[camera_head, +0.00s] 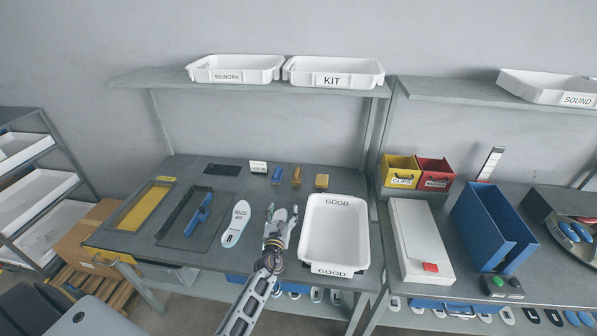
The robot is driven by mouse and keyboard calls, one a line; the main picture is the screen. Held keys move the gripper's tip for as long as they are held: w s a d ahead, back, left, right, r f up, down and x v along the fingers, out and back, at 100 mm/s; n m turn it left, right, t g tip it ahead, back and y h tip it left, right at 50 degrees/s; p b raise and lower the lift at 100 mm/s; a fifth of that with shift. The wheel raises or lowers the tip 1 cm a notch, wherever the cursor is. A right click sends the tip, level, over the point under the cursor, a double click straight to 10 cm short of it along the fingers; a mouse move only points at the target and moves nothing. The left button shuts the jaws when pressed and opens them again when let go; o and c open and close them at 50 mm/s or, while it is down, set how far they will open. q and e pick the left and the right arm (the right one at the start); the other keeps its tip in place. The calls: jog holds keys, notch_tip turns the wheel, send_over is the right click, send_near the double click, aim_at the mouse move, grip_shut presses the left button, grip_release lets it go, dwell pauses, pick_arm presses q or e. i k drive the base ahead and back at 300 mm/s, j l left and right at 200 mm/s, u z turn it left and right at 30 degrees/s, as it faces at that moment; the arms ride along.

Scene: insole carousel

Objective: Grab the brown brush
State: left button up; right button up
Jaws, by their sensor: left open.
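A small upright brown piece (297,177), which looks like the brown brush, stands at the back of the left table, between a blue piece (277,174) and a yellow-tan block (321,181). It is too small to make out bristles. My left gripper (280,218) is open over the front middle of the table, in front of the brown piece and apart from it. A pale insole shows partly behind and under the gripper. My right gripper is not in view.
A white GOOD tray (333,268) stands just right of my gripper. A SIZE insole (237,226) and a dark frame with a blue tool (199,214) lie left. A small white label block (258,167) stands at the back. A shelf (160,78) with trays hangs above.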

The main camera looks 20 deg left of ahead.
aim_at(296, 179)
jog(key=i+j, duration=0.2)
jog(key=i, duration=0.25)
jog(key=i+j, duration=0.15)
jog(key=i, duration=0.3)
